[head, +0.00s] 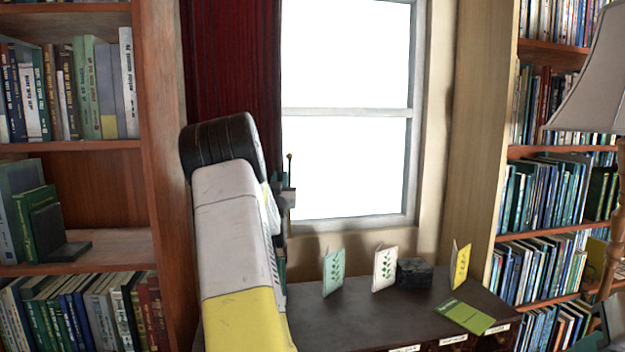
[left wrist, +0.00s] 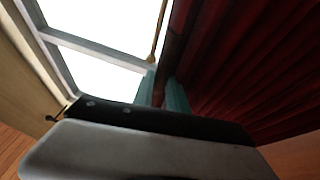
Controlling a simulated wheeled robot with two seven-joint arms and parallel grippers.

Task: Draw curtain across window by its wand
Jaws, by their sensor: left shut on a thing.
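The dark red curtain (head: 232,62) hangs bunched at the left side of the bright window (head: 345,165). It fills the right of the left wrist view (left wrist: 245,60). The thin brown wand (head: 290,164) shows just above my left gripper (head: 287,195); its knob-like end is visible in the left wrist view (left wrist: 152,57) beside the teal fingertips. My left gripper (left wrist: 162,90) is shut on the wand, beside the curtain's edge. The exact contact is partly hidden by the fingers.
A dark cabinet (head: 350,318) below the window holds several cards, a dark box (head: 414,272) and a green booklet (head: 464,316). Bookshelves stand left (head: 165,150) and right. A lamp (head: 594,80) is at far right. The space before the window glass is clear.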

